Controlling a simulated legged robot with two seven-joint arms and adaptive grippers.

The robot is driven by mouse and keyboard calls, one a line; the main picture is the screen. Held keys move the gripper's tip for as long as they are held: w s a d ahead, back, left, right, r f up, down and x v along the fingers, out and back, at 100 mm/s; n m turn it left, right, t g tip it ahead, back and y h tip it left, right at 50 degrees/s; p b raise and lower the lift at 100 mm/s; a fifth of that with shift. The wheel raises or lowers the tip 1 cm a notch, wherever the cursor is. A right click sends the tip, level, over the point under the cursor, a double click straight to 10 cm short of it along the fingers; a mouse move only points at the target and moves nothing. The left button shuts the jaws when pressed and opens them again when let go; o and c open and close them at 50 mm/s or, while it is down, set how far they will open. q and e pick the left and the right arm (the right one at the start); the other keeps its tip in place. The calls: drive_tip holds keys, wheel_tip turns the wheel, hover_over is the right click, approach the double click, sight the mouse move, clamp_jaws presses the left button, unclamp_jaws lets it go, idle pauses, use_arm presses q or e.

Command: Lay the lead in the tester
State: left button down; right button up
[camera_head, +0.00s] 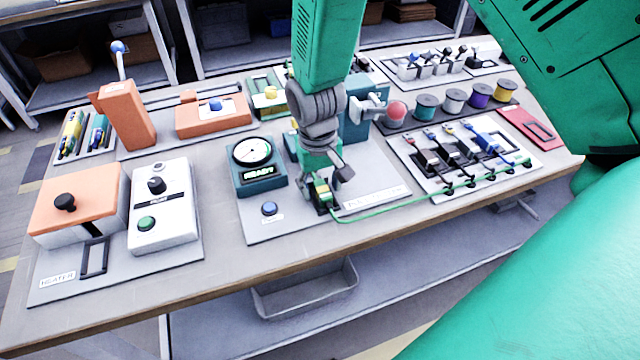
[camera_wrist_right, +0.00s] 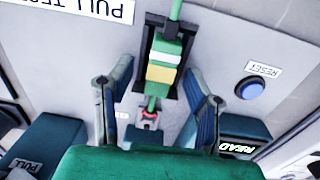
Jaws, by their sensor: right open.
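The pull tester's grey plate (camera_head: 375,187) carries a teal gauge box (camera_head: 262,180) reading READY and a blue reset button (camera_head: 269,208). The green lead (camera_head: 400,217) runs from the tester rightward along the front of the clip board. Its banded green, white and yellow end (camera_wrist_right: 163,62) lies in a dark cradle (camera_wrist_right: 138,75) on the tester plate, its tip pointing to a small reddish-grey part (camera_wrist_right: 150,118). My right gripper (camera_head: 328,182) is open above the cradle; in the wrist view its fingers (camera_wrist_right: 158,92) stand apart on either side of the lead end, apparently without gripping it. My left gripper is out of view.
The heater station (camera_head: 75,205) and a white box with a green button (camera_head: 162,215) stand at left. The clip board (camera_head: 425,180), coloured spools (camera_head: 453,100) and a red tray (camera_head: 530,128) are at right.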

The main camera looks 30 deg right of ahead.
wheel_tip(320, 180, up, 12)
drive_tip(key=shift+w+a, duration=0.15)
drive_tip(key=shift+a, duration=0.15)
drive_tip(key=shift+f, duration=0.1)
idle(1.0)
